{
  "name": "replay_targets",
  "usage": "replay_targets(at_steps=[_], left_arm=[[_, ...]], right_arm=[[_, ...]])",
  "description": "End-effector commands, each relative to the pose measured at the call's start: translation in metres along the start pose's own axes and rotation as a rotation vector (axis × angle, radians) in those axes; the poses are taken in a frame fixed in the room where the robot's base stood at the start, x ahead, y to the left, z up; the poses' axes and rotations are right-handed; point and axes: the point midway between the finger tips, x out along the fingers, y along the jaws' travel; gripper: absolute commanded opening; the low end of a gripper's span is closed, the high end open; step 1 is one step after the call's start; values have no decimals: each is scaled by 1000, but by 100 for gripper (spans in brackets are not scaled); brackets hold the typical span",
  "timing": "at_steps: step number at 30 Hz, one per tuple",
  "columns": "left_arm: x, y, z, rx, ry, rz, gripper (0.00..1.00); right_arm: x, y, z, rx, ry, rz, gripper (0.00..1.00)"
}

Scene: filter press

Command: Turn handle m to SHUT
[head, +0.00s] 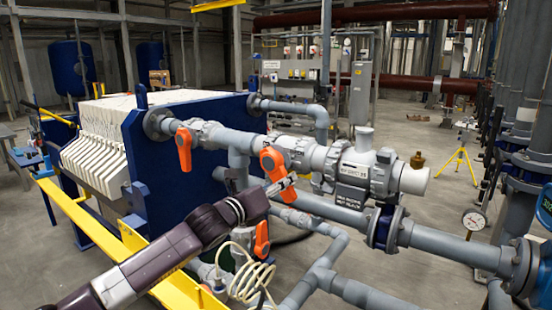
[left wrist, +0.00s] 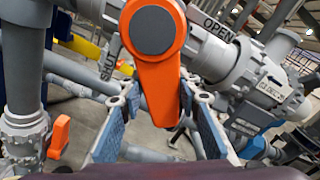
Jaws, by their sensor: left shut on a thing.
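An orange lever handle (head: 271,160) with a dark round hub sits on the grey pipe valve in front of the blue press plate. It fills the middle of the left wrist view (left wrist: 157,75), pointing down and slightly right. A SHUT label (left wrist: 108,57) is to its left and an OPEN label (left wrist: 219,30) to its upper right. I cannot read a letter m on it. My left gripper (head: 283,186) is shut on the handle's lower part, with blue-padded fingers on either side in the left wrist view (left wrist: 163,108). My right gripper is not in view.
Other orange handles are at the left (head: 184,147) and below (head: 262,240); one also shows in the left wrist view (left wrist: 59,136). Grey pipes (head: 440,240) run close below and right. A yellow rail (head: 85,222) and coiled cream hose (head: 250,275) are near my left arm.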

Motion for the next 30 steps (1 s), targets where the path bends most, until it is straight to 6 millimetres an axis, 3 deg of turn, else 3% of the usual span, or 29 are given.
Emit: replay_targets(at_steps=[3, 16, 25, 26, 30], left_arm=[[-1, 16, 5, 155, 4, 18, 0], [-1, 38, 13, 551, 0, 15, 0], [-1, 40, 15, 609, -2, 15, 0], [-1, 40, 15, 609, -2, 15, 34], [-1, 39, 15, 607, -2, 12, 49]], right_arm=[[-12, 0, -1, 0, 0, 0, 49], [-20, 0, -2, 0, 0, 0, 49], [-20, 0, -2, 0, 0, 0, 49], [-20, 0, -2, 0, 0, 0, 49], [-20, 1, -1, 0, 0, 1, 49]])
